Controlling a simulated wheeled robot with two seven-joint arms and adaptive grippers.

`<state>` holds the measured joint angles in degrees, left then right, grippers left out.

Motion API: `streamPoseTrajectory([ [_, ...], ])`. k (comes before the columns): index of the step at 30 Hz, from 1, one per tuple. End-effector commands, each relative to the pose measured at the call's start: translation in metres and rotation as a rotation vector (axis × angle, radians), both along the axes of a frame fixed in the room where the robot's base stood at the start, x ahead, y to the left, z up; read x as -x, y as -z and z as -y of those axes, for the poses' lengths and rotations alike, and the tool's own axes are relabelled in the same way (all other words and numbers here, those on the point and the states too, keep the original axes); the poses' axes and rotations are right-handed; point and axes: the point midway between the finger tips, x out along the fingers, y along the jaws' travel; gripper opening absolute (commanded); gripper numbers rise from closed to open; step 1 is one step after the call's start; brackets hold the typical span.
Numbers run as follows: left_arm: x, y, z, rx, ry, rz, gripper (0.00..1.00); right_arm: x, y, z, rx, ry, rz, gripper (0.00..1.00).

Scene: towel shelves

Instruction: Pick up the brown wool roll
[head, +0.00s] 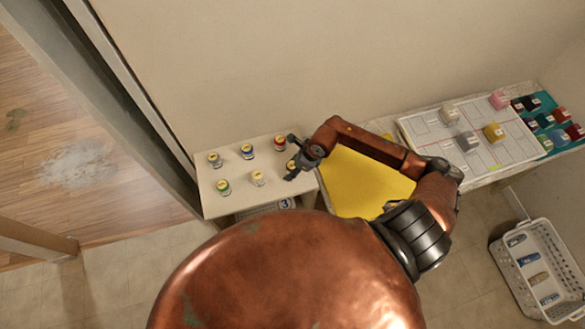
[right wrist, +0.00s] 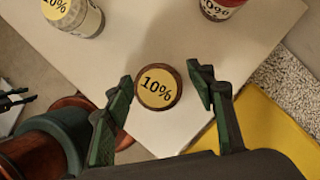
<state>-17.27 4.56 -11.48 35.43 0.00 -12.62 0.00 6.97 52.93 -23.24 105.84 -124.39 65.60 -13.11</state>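The brown wool roll (right wrist: 159,85) stands upright near a corner of the white shelf top, with a yellow "10%" label on its top. In the head view the brown roll (head: 292,165) is partly hidden by my right gripper (head: 290,158). In the right wrist view my right gripper (right wrist: 163,80) is open, one finger on each side of the roll. A gap shows beside the right finger; the left finger looks very close, and I cannot tell whether it touches. My left gripper is not in the head view; dark finger-like parts (right wrist: 15,99) at the wrist view's left edge may be it.
Several other rolls stand on the shelf top (head: 237,204), including a red one (head: 280,143) and a cream one (head: 257,178) nearby. A yellow surface (head: 362,182) adjoins at the right. Further right are a white board (head: 435,130) with blocks and a white basket (head: 548,240).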

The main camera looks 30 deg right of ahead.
Motion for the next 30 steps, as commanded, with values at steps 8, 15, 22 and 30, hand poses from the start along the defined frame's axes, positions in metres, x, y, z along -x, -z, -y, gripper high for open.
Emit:
streamPoseTrajectory([
  [8,0.0,0.0,0.0,0.0,0.0,0.0,0.4,0.0,0.0,0.0,0.0,0.001,0.0,0.3],
  [15,-0.001,0.0,0.0,0.0,0.0,0.002,0.4,0.0,0.0,0.0,0.0,0.001,0.0,0.13],
  [22,-0.003,0.0,0.0,0.001,0.0,0.004,0.4,0.0,0.0,0.0,0.0,0.001,0.0,0.09],
  [30,-0.003,0.005,0.0,0.001,0.0,0.004,0.4,-0.001,-0.012,0.001,0.001,-0.001,0.003,0.09],
])
